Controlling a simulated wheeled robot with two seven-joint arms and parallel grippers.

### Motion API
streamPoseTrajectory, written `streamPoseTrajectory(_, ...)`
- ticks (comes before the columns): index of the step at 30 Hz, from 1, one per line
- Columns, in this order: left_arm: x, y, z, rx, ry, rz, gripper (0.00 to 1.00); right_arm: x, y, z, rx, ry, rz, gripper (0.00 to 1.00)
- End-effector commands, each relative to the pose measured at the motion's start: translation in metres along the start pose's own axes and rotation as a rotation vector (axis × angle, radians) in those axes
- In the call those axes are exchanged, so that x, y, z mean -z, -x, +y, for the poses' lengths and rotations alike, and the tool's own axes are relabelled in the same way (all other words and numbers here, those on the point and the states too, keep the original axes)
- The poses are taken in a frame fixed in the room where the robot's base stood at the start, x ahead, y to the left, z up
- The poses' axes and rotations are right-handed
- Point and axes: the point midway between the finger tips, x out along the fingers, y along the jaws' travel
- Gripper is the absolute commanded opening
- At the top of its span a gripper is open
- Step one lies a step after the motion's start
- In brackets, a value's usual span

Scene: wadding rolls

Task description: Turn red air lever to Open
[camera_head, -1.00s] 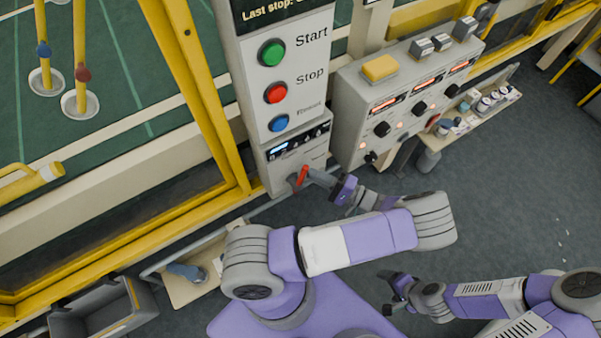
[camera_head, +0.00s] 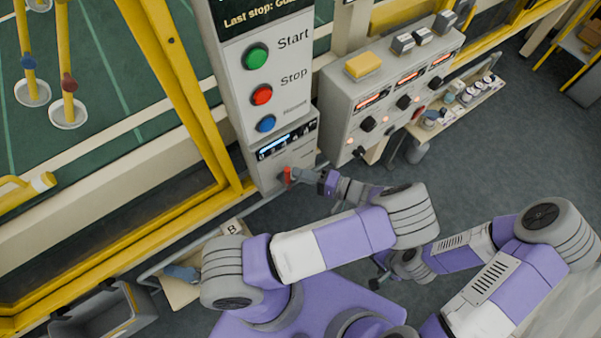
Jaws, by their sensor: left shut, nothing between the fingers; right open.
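The red air lever (camera_head: 288,176) is on the lower box of the grey button panel, below a small lit display (camera_head: 287,146). My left gripper (camera_head: 297,175) is shut, with its fingertips right at the lever's right side. I cannot tell whether the fingertips touch it. The lever looks close to upright, and its Open marking is too small to read. My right gripper (camera_head: 377,283) is low in the picture, partly hidden behind my own arm links, far from the panel.
Green Start (camera_head: 256,56), red Stop (camera_head: 262,94) and blue (camera_head: 266,123) buttons sit above the lever. A grey control box (camera_head: 385,100) with black knobs stands right of it. A shelf (camera_head: 470,103) holds small items. Yellow frames (camera_head: 190,90) stand left. Floor at right is clear.

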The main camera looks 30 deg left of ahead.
Motion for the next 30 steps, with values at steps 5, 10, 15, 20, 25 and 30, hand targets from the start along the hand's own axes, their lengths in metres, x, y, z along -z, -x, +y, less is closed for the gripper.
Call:
streamPoseTrajectory(5, 0.0, -0.001, 0.0, 0.001, -0.001, -0.002, 0.0, 0.0, 0.0, 0.0, 0.0, 0.0, 0.0, 0.83)
streamPoseTrajectory(10, 0.0, 0.0, 0.0, 0.001, -0.001, -0.003, 0.0, 0.0, -0.001, 0.0, 0.0, 0.0, 0.0, 0.83)
streamPoseTrajectory(15, 0.007, 0.009, 0.003, -0.001, 0.003, -0.006, 0.0, 0.0, -0.007, 0.003, 0.0, 0.0, 0.0, 0.83)
streamPoseTrajectory(20, 0.018, 0.031, 0.004, -0.002, 0.003, -0.012, 0.0, 0.001, -0.015, 0.006, 0.0, 0.0, 0.0, 0.83)
streamPoseTrajectory(25, 0.019, 0.073, 0.003, -0.002, 0.002, -0.011, 0.0, 0.001, -0.011, 0.004, 0.0, 0.0, 0.0, 0.83)
streamPoseTrajectory(30, 0.019, 0.103, 0.004, -0.001, 0.001, -0.013, 0.0, 0.001, -0.011, 0.004, 0.0, 0.0, 0.0, 0.83)
